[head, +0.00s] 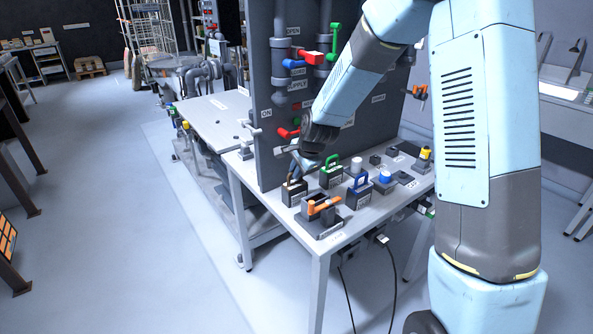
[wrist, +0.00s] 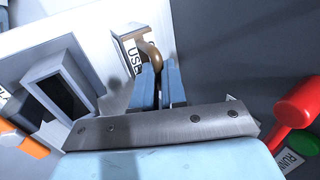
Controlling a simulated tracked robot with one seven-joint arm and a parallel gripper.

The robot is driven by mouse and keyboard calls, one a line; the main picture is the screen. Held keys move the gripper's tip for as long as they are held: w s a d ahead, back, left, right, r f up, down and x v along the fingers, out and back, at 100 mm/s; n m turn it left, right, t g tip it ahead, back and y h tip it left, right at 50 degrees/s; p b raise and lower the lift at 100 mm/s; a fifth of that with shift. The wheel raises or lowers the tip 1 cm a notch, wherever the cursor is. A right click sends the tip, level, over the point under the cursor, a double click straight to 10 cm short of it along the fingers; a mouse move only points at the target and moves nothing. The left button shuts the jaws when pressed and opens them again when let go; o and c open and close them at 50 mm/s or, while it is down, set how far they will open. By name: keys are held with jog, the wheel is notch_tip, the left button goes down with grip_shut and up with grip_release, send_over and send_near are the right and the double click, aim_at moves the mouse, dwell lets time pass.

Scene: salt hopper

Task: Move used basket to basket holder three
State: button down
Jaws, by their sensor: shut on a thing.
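The used basket (head: 293,192) is a small dark box with a brown handle and a white label, near the table's left edge. In the wrist view it (wrist: 130,48) shows a label starting "USE". My gripper (head: 297,174) is shut on the brown handle; its light-blue fingers show in the wrist view (wrist: 161,68). I cannot tell whether the basket is lifted or resting. An empty square grey holder (head: 309,206) with a dark opening lies just beside it, also in the wrist view (wrist: 45,82). Its number is not readable, so I cannot tell which holder is three.
A green-handled basket (head: 331,176) and a blue-handled basket (head: 359,191) stand close by. An orange-handled item (head: 325,207) is beside the empty holder. A dark upright panel (head: 276,150) rises behind, with a red lever (wrist: 300,103) close to my wrist.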

jog(key=c, duration=1.1)
grip_release()
jog(key=shift+o, duration=0.2)
jog(key=o, duration=0.4)
jog(key=shift+o, duration=0.2)
jog(key=shift+v, duration=2.95)
jog(key=v, duration=1.3)
jog(key=shift+s+r, duration=0.15)
jog(key=shift+r, duration=0.1)
